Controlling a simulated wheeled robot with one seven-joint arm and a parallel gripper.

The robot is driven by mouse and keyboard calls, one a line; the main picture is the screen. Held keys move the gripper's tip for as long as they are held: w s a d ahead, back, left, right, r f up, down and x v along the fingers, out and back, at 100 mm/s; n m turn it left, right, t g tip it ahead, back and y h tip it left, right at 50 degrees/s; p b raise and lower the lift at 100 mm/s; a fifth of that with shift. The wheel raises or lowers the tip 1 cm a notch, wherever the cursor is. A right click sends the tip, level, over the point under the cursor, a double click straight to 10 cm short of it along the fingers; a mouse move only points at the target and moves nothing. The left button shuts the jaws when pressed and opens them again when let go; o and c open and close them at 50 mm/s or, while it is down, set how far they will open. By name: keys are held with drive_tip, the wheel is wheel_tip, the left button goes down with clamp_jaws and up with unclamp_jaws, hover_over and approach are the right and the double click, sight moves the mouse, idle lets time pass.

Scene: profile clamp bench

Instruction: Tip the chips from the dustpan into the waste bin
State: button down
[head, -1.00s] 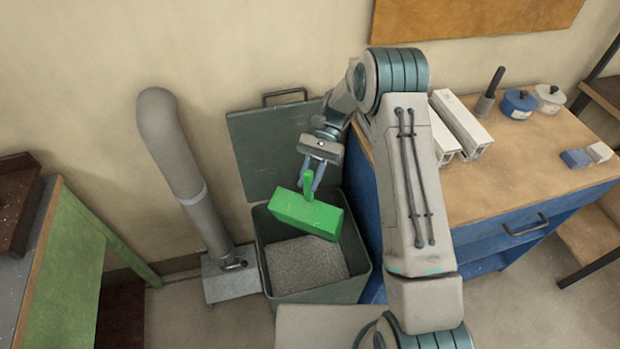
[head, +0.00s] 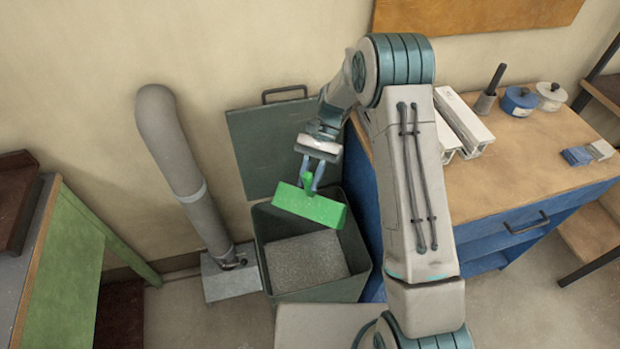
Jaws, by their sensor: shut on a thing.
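The green dustpan (head: 311,208) hangs over the back part of the waste bin, tilted. My gripper (head: 308,178) is shut on the dustpan's handle, which points up toward my wrist. The waste bin (head: 263,257) is a dark grey-green box standing open on the floor, its lid (head: 262,145) raised against the wall. Grey speckled material (head: 305,262) fills the bin's inside. I see no chips on the dustpan from here; the side turned away from the camera is hidden.
A blue workbench (head: 495,232) with white profiles (head: 462,125) stands close on the bin's right. A grey extraction pipe (head: 178,155) on a pale base stands at its left. A green bench (head: 68,258) is further left.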

wheel_tip(320, 180, up, 2)
drive_tip(key=t+h, duration=0.1)
drive_tip(key=t, duration=0.2)
drive_tip(key=shift+b, duration=0.3)
drive_tip(key=r+t, duration=0.1)
drive_tip(key=t+h+b, duration=0.1)
drive_tip(key=t, duration=0.1)
drive_tip(key=shift+r+h, duration=0.3)
drive_tip(key=shift+r, duration=0.05)
wheel_tip(320, 180, up, 2)
drive_tip(key=t+b, duration=0.1)
drive_tip(key=t, duration=0.1)
drive_tip(key=t+h+b, duration=0.1)
drive_tip(key=t+b, duration=0.1)
drive_tip(key=shift+a+r+h+b, duration=0.1)
drive_tip(key=shift+r+h+b, duration=0.05)
drive_tip(key=shift+h+b, duration=0.15)
drive_tip(key=shift+w+r+t+b, duration=0.1)
drive_tip(key=shift+r+t+b, duration=0.25)
drive_tip(key=shift+r+t, duration=0.3)
drive_tip(key=shift+f, duration=0.1)
